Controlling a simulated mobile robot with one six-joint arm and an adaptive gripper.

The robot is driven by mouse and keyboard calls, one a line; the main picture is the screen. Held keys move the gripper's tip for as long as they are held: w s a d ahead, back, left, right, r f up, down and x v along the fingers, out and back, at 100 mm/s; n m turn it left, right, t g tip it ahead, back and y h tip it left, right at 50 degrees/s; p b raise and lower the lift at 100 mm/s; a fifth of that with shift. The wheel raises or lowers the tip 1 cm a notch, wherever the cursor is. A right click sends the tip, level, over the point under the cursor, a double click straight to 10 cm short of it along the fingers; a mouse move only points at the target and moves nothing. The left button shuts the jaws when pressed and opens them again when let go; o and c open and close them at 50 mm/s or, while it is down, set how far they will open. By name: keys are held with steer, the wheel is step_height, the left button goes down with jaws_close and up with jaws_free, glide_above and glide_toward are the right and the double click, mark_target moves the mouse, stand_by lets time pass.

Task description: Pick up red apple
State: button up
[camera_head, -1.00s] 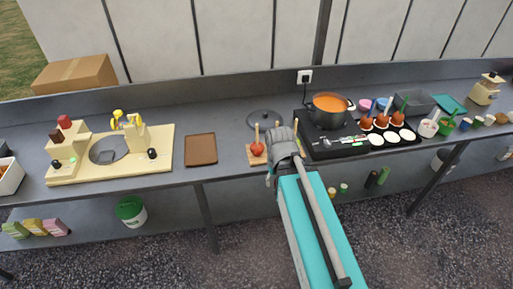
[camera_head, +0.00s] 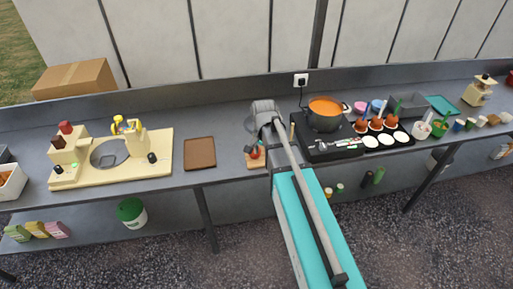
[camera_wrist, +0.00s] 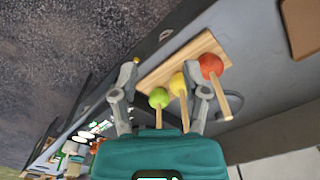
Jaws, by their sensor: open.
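The red apple (camera_wrist: 211,66) has a wooden stick and sits at one end of a wooden board (camera_wrist: 168,70) in the wrist view. A yellow apple (camera_wrist: 178,82) and a green apple (camera_wrist: 159,98), also on sticks, stand beside it. My gripper (camera_wrist: 166,85) is open and empty. The green and yellow apples appear between its fingers, while the red apple shows just beyond the right finger. In the head view the red apple (camera_head: 254,153) is partly visible at the board's left, and my arm hides the other apples.
A brown tray (camera_head: 200,153) lies left of the board. A black hob (camera_head: 325,147) with a pot of orange liquid (camera_head: 325,112) stands close on the right, with dipped apples (camera_head: 376,123) beside it. The counter between tray and board is clear.

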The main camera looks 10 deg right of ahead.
steer(key=w+r+m+p, duration=0.1)
steer(key=w+r+m, duration=0.1)
steer(key=w+m, duration=0.2)
steer(key=w+r+m+p, duration=0.2)
steer(key=w+m, duration=0.2)
steer(key=w, duration=0.3)
steer(key=w+r+m+p, duration=0.2)
steer(key=w+m, duration=0.1)
steer(key=w, duration=0.3)
steer(key=shift+w+m, duration=0.15)
steer(key=shift+m, duration=0.25)
steer(key=shift+f, duration=0.15)
step_height(320, 180, down, 8)
steer(key=b, duration=0.8)
steer(key=shift+f, duration=0.25)
steer(key=shift+b, duration=0.35)
steer(key=shift+s+f+b, duration=0.2)
steer(key=shift+f+b, duration=2.3)
steer(key=shift+f, duration=0.1)
jaws_close()
